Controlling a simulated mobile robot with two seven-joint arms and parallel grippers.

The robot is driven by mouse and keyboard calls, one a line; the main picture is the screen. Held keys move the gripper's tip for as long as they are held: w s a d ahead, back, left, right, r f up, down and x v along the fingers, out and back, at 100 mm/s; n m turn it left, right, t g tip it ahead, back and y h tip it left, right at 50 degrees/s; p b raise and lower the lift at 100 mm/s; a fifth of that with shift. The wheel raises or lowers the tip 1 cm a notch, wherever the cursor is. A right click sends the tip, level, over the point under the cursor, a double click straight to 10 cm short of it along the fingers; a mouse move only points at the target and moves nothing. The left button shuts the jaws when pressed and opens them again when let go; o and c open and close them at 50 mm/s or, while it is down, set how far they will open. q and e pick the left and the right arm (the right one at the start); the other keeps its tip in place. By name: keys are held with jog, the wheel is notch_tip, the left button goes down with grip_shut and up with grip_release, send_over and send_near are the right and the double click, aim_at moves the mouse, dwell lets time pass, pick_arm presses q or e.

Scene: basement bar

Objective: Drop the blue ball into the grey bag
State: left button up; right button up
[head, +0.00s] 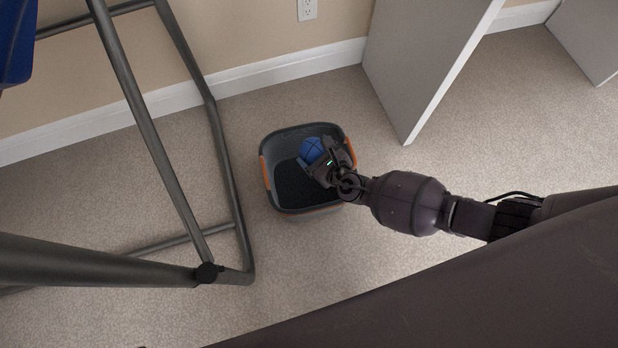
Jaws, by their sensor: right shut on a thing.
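The grey bag (285,211) stands open on the carpet, with orange handles on its left and right sides and a dark inside. My right gripper (314,158) reaches in from the right over the bag's opening. It is shut on the blue ball (311,149), which shows over the upper right part of the opening. The gripper hides part of the ball and part of the bag's right rim. How high the ball is above the bag's floor cannot be told. My left gripper is not in view.
A metal tube frame (222,165) stands left of the bag, with a blue part (14,40) at the upper left. A grey-white panel (415,65) stands upper right, near the wall's white baseboard (285,68). Carpet (290,265) around the bag is clear.

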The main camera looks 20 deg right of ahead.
jog(key=o, duration=0.8)
jog(key=shift+c, duration=0.2)
jog(key=shift+s+d+r, duration=0.1)
jog(key=shift+s+r, duration=0.05)
jog(key=shift+s, duration=0.05)
pick_arm(q)
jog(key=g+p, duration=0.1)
jog(key=p, duration=0.2)
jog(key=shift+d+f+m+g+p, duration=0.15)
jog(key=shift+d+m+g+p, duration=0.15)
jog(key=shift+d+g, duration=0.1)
pick_arm(e)
jog(key=v, duration=1)
jog(key=shift+s, duration=0.2)
